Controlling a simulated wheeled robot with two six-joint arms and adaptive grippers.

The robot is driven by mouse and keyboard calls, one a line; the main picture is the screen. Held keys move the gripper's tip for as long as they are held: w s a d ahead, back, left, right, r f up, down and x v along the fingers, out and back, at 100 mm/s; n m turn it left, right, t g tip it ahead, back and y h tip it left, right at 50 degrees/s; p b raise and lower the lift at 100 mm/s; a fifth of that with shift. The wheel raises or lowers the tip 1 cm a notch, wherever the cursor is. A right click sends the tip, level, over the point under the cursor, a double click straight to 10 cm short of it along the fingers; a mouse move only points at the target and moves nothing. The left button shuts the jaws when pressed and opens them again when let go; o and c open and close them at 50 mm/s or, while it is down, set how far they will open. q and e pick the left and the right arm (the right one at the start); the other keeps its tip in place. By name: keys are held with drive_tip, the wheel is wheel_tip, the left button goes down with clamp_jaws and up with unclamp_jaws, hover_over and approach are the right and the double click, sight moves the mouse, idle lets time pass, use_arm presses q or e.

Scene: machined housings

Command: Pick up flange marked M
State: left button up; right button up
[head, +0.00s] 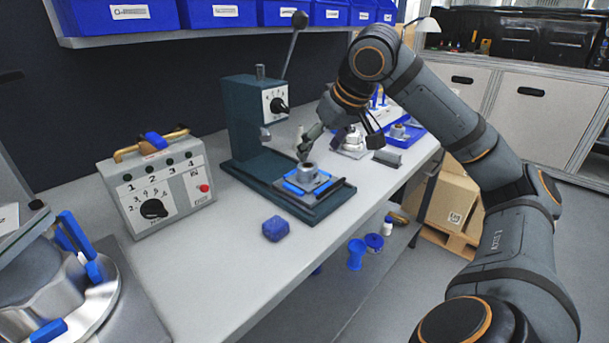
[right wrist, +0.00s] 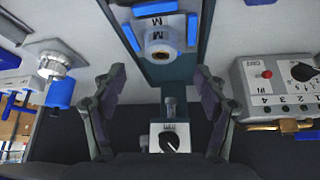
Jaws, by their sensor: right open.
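The flange marked M (head: 307,172) is a small grey metal piece with a round collar. It sits on the press's base plate between blue blocks. In the right wrist view the flange (right wrist: 160,45) shows its bore and M markings, near the top centre. My right gripper (head: 306,150) is just above and beside the flange in the head view. In the right wrist view my right gripper (right wrist: 160,75) has its fingers wide apart, with nothing held between them. The flange lies beyond the fingertips. My left gripper is not in view.
A dark green press (head: 245,120) with a lever stands behind the flange. A control box (head: 157,188) is to its left, and a blue block (head: 276,228) lies in front. Another metal part (head: 352,142) and a blue tray (head: 412,133) are to the right. The front bench surface is mostly clear.

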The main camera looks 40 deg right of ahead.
sight(308, 165)
drive_tip(key=x, duration=0.3)
drive_tip(key=shift+w+f, duration=0.1)
drive_tip(key=shift+w, duration=0.1)
drive_tip(key=shift+f, duration=0.1)
drive_tip(key=shift+w+f, duration=0.2)
drive_tip(key=shift+f, duration=0.15)
drive_tip(key=x, duration=0.4)
drive_tip(key=shift+w+f, duration=0.1)
drive_tip(key=shift+w, duration=0.1)
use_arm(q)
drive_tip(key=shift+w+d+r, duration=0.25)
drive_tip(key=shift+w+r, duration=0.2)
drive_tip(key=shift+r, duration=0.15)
use_arm(e)
drive_tip(key=shift+s, duration=0.1)
drive_tip(key=c, duration=1.4)
clamp_jaws()
